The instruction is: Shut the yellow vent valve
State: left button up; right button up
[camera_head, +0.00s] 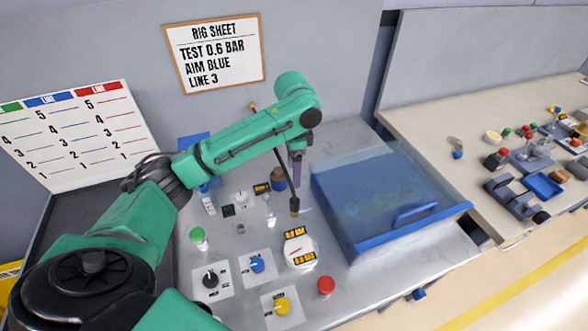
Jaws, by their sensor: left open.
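The yellow vent valve (282,306) is a yellow knob on a white square plate at the front of the grey bench top. A small light mark shows beside the knob, but its exact setting is too small to read. My left gripper (294,196) is open and points down over the middle of the bench, behind the gauge and well apart from the yellow knob. I see nothing held in it. My right gripper is not in view.
A blue knob (257,265), a black knob (210,278), a green cap (198,236), a red button (326,285) and a round gauge (299,252) surround the valve. A translucent blue box (375,205) stands at right. A rig sheet (215,53) hangs behind.

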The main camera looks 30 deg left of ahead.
aim_at(282, 306)
jog(key=k+l, duration=0.5)
jog(key=k, duration=0.15)
jog(key=k+l, duration=0.5)
jog(key=k, duration=0.2)
